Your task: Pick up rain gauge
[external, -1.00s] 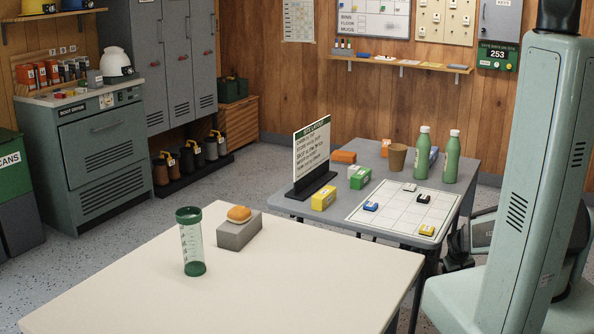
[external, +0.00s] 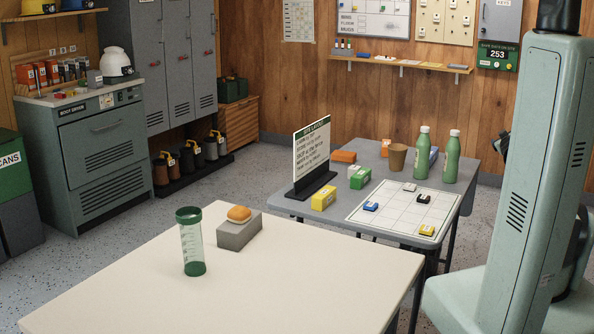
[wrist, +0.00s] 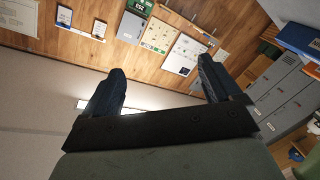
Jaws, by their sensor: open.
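The rain gauge (external: 192,242) is a clear tube with a dark green rim and a green base. It stands upright on the cream table (external: 300,285) in the external view. My gripper (wrist: 160,82) shows in the wrist view with its two dark fingers spread apart and nothing between them. It points toward the wood-panelled wall and the lockers, and the rain gauge is not in that view. In the external view my gripper is hidden; only my arm shows at the right edge.
A grey block (external: 238,233) with an orange-topped item (external: 239,214) stands just right of the gauge. Behind is a grey table with a sign (external: 311,148), green bottles (external: 450,157), a cup and small boxes. The front of the cream table is clear.

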